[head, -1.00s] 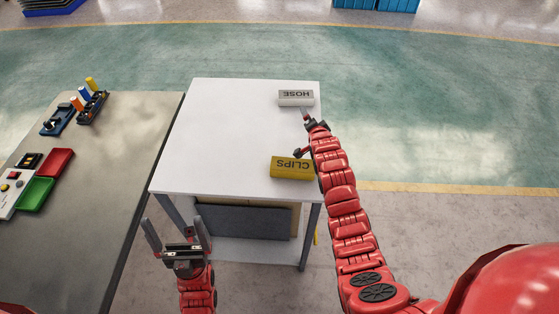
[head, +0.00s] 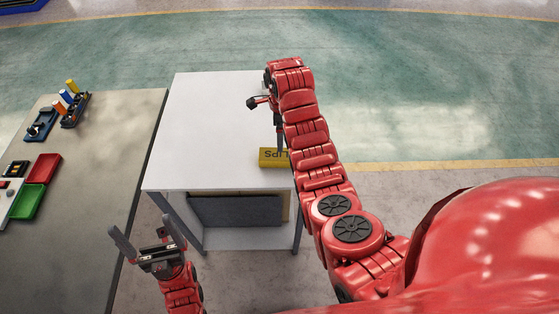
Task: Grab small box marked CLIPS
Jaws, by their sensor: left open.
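The yellow CLIPS box (head: 270,158) lies at the near right corner of the white table (head: 210,125). Its right part is hidden behind my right arm, and its lettering appears upside down. My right gripper (head: 279,140) is above the box and points down. A grey finger reaches the top edge of the box in the picture; I cannot tell whether it touches, and the rest of the jaw is hidden. My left gripper (head: 147,232) is open and empty, in front of the table's near left side and apart from the box.
A grey bench (head: 110,150) on the left holds a red tray (head: 43,167), a green tray (head: 28,201) and a rack of coloured cylinders (head: 75,110). A gap separates it from the white table. The left and middle of the white tabletop are clear.

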